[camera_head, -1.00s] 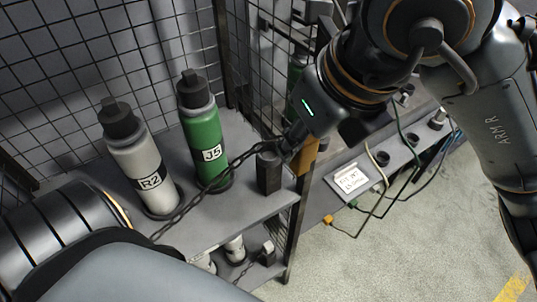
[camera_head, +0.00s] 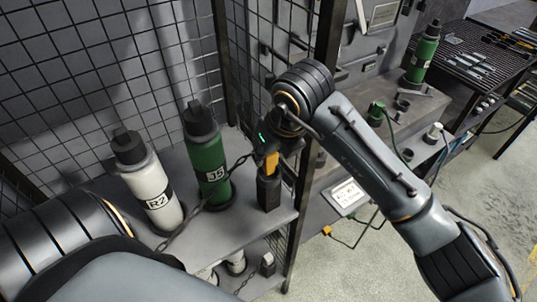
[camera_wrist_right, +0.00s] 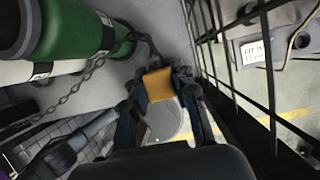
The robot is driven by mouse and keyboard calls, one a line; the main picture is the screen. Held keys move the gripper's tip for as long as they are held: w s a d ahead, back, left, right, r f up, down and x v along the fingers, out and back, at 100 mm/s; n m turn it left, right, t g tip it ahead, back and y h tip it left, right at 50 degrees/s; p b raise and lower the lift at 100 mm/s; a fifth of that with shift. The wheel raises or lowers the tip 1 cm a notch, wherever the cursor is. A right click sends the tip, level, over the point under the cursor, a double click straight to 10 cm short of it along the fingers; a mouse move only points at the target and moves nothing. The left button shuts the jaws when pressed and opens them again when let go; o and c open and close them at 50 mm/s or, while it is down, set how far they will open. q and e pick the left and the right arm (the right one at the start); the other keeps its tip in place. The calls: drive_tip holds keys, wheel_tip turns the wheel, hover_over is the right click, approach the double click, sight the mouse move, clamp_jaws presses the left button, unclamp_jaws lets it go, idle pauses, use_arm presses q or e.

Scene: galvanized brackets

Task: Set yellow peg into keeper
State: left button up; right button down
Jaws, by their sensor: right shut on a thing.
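The yellow peg (camera_head: 271,164) is upright between the fingers of my right gripper (camera_head: 271,156), which is shut on it. The keeper (camera_head: 268,191), a dark upright block, stands near the shelf's front right corner. The peg's lower end meets the keeper's top in the head view; I cannot tell whether it has entered. In the right wrist view the yellow peg (camera_wrist_right: 158,84) shows between both fingers, and the keeper cannot be made out. My left arm shows at the lower left of the head view, but its gripper is out of frame.
A green bottle marked J5 (camera_head: 207,150) and a white bottle marked R2 (camera_head: 147,180) stand left of the keeper. A chain (camera_head: 190,222) runs past them toward the peg. Wire mesh (camera_head: 75,75) closes the back; a dark post (camera_head: 318,110) stands close right of my gripper.

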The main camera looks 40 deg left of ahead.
drive_tip(key=shift+f+p, duration=0.3)
drive_tip(key=shift+f, duration=0.6)
use_arm(q)
drive_tip(key=shift+r, duration=0.55)
use_arm(e)
drive_tip(key=shift+d+f, duration=0.1)
drive_tip(key=shift+f, duration=0.05)
use_arm(q)
drive_tip(key=shift+f, duration=0.1)
use_arm(e)
drive_tip(key=shift+f, duration=0.1)
drive_tip(key=shift+f+b, duration=0.25)
drive_tip(key=shift+b, duration=0.2)
drive_tip(key=c, duration=1.1)
unclamp_jaws()
use_arm(q)
drive_tip(key=shift+f, duration=0.25)
use_arm(e)
drive_tip(key=shift+o, duration=0.2)
use_arm(q)
drive_tip(key=shift+r, duration=0.1)
use_arm(e)
drive_tip(key=shift+r, duration=0.15)
